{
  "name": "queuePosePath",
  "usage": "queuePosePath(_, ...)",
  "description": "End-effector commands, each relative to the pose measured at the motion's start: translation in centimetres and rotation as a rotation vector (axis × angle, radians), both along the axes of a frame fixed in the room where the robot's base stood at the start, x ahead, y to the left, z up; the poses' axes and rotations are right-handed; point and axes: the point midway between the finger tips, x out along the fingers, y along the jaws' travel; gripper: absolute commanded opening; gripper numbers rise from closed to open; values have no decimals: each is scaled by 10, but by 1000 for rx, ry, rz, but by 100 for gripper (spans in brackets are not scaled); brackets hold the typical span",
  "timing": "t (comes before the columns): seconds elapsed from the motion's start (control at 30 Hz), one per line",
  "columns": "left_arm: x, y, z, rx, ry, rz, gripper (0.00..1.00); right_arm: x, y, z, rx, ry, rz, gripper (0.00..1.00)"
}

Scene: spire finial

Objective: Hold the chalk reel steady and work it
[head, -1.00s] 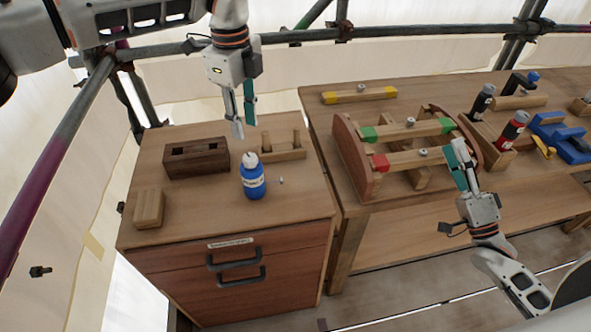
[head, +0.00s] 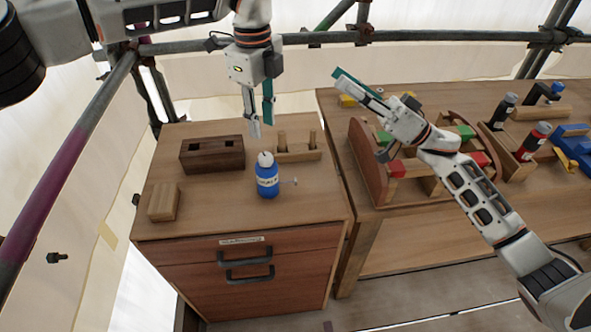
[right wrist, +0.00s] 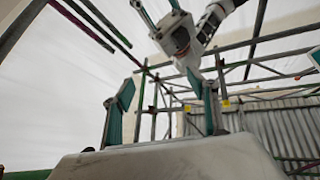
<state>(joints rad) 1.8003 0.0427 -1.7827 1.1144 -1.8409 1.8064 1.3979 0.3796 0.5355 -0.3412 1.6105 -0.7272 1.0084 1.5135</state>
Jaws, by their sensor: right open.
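The chalk reel appears to be the blue bottle-like body (head: 267,181) with a white top and a label, upright on the drawer cabinet (head: 215,212). A small thin crank (head: 289,182) sticks out at its right. My left gripper (head: 261,131) points down above and just behind the reel, open and empty, not touching it.
A dark slotted block (head: 212,155), a light wood block (head: 163,202) and a pegged wooden rack (head: 298,153) stand on the cabinet. The bench holds a wooden cradle (head: 366,163) with coloured pieces, dark bottles (head: 503,111) and a blue tool (head: 575,145). Scaffold poles run behind.

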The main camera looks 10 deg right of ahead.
Motion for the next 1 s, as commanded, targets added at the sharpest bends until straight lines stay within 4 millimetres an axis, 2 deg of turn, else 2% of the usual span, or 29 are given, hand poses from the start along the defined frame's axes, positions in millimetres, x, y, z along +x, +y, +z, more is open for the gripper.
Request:
queuePosePath(0.03, 0, 0, 0, 0, 0, 0, 28, 0, 20, -16, -80, -4, 18, 59)
queuePosePath(0.1, 0, 0, 0, 0, 0, 0, 28, -1, 46, -44, -201, -9, 44, 59)
queuePosePath(0.2, 0, 0, 0, 0, 0, 0, 28, -3, 76, -88, -383, -22, 74, 59)
queuePosePath(0.33, 0, 0, 0, 0, 0, 0, 28, -5, 98, -147, -610, -47, 105, 59)
queuePosePath(0.5, 0, 0, 0, 0, 0, 0, 28, -7, 105, -204, -834, -81, 128, 59)
queuePosePath(0.6, 0, 0, 0, 0, 0, 0, 28, -7, 104, -225, -913, -96, 133, 59)
queuePosePath(0.77, 0, 0, 0, 0, 0, 0, 28, -6, 107, -239, -965, -107, 136, 59)
queuePosePath(1.0, 0, 0, 0, 0, 0, 0, 28, -1, 134, -251, -965, -106, 139, 59)
